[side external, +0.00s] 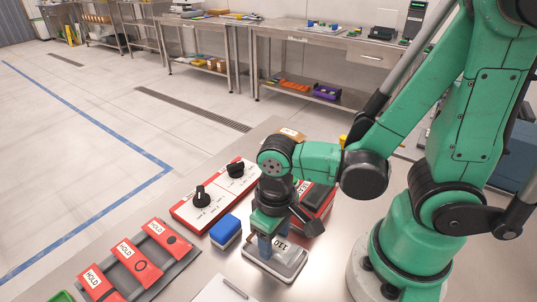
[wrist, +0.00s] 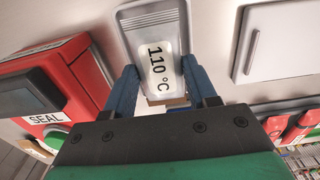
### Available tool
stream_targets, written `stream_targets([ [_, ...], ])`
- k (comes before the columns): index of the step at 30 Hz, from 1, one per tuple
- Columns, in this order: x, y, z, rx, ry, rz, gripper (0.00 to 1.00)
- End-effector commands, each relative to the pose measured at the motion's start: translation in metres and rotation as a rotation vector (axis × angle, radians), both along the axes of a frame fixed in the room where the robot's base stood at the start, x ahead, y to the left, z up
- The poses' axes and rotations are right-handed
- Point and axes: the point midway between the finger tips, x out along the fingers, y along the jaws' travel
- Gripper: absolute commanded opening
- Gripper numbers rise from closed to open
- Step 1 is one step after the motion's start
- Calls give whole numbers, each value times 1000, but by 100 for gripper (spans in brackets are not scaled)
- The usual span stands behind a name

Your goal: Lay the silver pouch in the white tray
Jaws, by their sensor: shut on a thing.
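My gripper (side external: 266,246) points down at the front of the steel bench, and its blue fingers are shut on the silver pouch (side external: 290,252). In the wrist view the gripper (wrist: 158,76) has one finger on each side of the pouch (wrist: 152,22), which carries a white label reading 110 °C and a ribbed far end. In the side view a pale, rounded rim (side external: 268,272) shows around the pouch. I cannot tell whether it is the white tray or the pouch's own edge, nor whether the pouch touches what lies below.
A blue block (side external: 225,231) stands just left of my gripper. A red panel with black knobs (side external: 214,194) and a red SEAL unit (wrist: 78,75) are behind. Red HOLD packets (side external: 133,262) lie on a grey rack at left.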

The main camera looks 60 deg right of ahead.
Motion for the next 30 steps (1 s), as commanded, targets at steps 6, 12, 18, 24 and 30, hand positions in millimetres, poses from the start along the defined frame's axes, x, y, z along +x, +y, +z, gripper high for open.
stream_targets([
  [6, 0, 0, -3, 0, 0, 0, 1],
  [12, 0, 0, -3, 0, 0, 0, 80],
  [18, 0, 0, -3, 0, 0, 0, 83],
  [24, 0, 0, -1, 0, 0, 0, 83],
  [30, 0, 0, 11, 0, 0, 0, 83],
])
